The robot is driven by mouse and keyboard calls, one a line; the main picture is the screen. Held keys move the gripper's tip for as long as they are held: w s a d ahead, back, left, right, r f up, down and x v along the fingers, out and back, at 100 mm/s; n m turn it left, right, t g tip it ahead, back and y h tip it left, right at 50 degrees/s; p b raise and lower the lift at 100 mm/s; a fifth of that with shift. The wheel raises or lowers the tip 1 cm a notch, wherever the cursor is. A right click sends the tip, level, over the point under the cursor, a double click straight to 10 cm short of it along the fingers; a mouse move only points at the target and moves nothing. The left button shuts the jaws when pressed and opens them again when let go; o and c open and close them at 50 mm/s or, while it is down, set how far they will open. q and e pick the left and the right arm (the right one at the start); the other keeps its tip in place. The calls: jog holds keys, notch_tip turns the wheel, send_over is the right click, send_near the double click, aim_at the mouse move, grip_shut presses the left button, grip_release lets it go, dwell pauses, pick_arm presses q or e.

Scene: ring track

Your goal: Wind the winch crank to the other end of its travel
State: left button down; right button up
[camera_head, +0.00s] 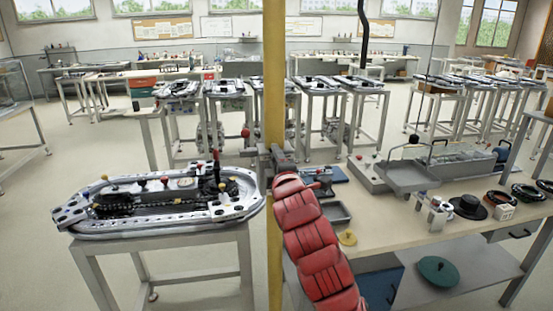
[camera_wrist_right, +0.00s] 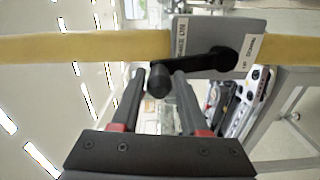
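The winch crank shows in the right wrist view: a dark crank arm (camera_wrist_right: 190,75) pivots on a grey plate (camera_wrist_right: 195,30) fixed to a yellow post (camera_wrist_right: 90,47). Its black handle knob (camera_wrist_right: 158,82) lies at the arm's free end. Two white labels flank the pivot; I cannot read them surely. My right gripper (camera_wrist_right: 160,72) is open, its fingertips on either side of the knob with small gaps showing. I cannot tell how deep the knob sits between them. In the head view my red right arm reaches the post (camera_head: 274,80) and hides most of the crank. My left gripper is out of view.
An oval ring track (camera_head: 85,222) stands on a table left of the post. A workbench (camera_head: 400,232) on the right holds a grey tray (camera_head: 408,177), a black hat-shaped piece (camera_head: 468,207) and dark rings. More track tables stand behind. Open floor lies at the left.

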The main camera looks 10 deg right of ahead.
jog(key=shift+o, duration=1)
jog(key=shift+s, duration=0.1)
jog(key=s+b, duration=1.7)
jog(key=shift+d, duration=0.3)
